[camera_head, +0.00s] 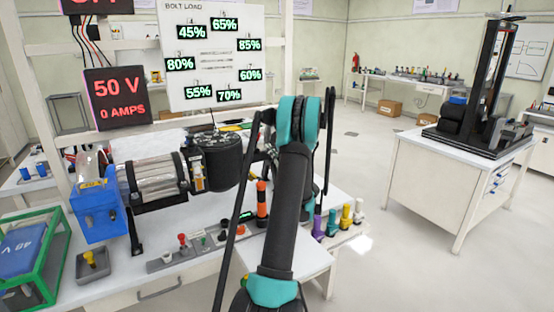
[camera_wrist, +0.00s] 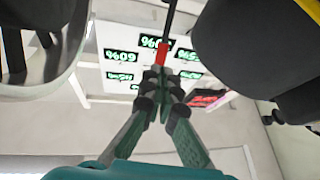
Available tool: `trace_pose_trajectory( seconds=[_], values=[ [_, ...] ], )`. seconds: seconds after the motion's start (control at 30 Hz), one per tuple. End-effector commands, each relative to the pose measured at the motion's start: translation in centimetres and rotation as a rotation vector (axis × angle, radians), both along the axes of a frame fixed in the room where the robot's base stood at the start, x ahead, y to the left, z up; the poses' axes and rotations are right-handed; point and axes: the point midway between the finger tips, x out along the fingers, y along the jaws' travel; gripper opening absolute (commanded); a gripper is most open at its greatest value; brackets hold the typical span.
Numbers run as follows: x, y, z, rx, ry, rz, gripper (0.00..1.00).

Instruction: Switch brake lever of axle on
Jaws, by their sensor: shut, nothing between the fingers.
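The axle assembly (camera_head: 158,177) stands on the bench at left, with a blue housing (camera_head: 98,208), a clear cylinder and a black drum (camera_head: 222,160). In the wrist view, a thin dark rod with a red end (camera_wrist: 161,55) lies just beyond my fingertips; it looks like the brake lever, but I cannot be sure. My gripper (camera_wrist: 160,83) is shut and empty, its tips close to the red end. Whether they touch it is unclear. In the head view my arm hides the gripper's fingers, and I cannot make out the red-ended rod or its position.
A large black rounded body (camera_wrist: 262,45) is close on the right of the wrist view. A control strip (camera_head: 200,243) with knobs lies along the bench front. A green crate (camera_head: 30,262) is at left. Displays (camera_head: 118,97) stand behind. Open floor lies at right.

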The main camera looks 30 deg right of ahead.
Motion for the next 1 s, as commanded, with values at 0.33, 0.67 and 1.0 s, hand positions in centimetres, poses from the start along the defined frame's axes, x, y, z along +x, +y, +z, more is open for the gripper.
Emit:
trace_pose_trajectory(
  seconds=[0.33, 0.67, 1.0],
  values=[
    [3.8, 0.7, 1.9, -0.001, 0.0, 0.002, 0.0],
    [4.1, 0.7, 2.1, 0.0, 0.0, 0.0, 0.0],
    [4.3, 0.7, 2.5, 0.002, 0.039, 0.0, 0.0]
  ],
)
